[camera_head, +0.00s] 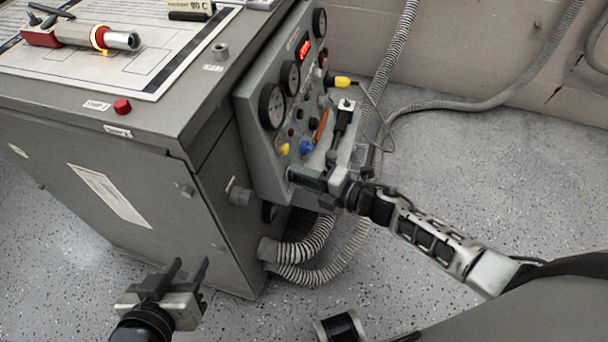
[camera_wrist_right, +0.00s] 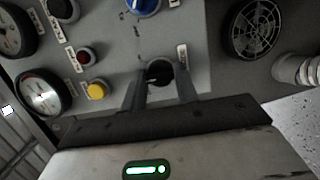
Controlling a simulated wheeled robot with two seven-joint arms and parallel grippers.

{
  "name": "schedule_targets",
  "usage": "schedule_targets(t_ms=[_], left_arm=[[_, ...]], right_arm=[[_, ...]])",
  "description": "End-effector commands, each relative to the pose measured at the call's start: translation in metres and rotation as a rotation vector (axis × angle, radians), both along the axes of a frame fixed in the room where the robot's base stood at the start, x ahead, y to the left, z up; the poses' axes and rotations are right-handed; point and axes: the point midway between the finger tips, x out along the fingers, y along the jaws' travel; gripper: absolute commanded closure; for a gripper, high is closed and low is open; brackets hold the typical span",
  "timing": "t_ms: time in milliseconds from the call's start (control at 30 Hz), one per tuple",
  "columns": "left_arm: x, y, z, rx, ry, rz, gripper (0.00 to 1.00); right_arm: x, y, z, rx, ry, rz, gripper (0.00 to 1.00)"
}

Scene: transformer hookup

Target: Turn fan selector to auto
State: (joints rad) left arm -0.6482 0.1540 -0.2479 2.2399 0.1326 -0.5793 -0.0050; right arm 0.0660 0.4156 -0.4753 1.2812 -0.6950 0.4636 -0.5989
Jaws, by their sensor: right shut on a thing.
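The fan selector appears as a small black round knob (camera_wrist_right: 159,72) low on the grey control panel (camera_wrist_right: 205,80). Small labels and marks sit around it, too small to read. My right gripper (camera_wrist_right: 160,88) has one finger on each side of the knob and is shut on it. In the head view my right gripper (camera_head: 300,180) reaches the panel's lower front edge and hides the knob. The knob's exact pointing is hard to tell. My left gripper (camera_head: 189,266) is open and empty in front of the cabinet, above the floor.
A blue knob (camera_wrist_right: 143,5), a yellow button (camera_wrist_right: 97,90) and a round fan grille (camera_wrist_right: 254,28) are near the knob. Gauges (camera_head: 271,106) and a yellow plug (camera_head: 342,82) are higher on the panel. A torch-like tool (camera_head: 85,36) lies on the cabinet top. Corrugated hoses (camera_head: 308,243) run below.

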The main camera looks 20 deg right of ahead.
Motion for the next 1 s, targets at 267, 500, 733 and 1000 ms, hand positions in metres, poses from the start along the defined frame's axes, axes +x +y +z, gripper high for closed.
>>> schedule_targets(t_ms=[267, 500, 733, 1000], left_arm=[[-0.001, 0.0, 0.001, -0.001, 0.0, 0.001, 0.64], [-0.001, 0.0, 0.001, -0.002, 0.002, 0.0, 0.64], [-0.001, 0.0, 0.001, -0.002, 0.002, 0.0, 0.64], [-0.002, 0.001, 0.012, 0.001, -0.012, 0.005, 0.64]], right_arm=[[0.001, -0.001, 0.0, -0.002, -0.002, -0.002, 0.49], [0.0, -0.001, 0.0, -0.002, -0.001, -0.001, 0.49], [-0.002, -0.003, 0.0, -0.002, 0.0, -0.001, 0.49], [-0.037, -0.033, 0.008, -0.003, 0.004, -0.001, 0.49]])
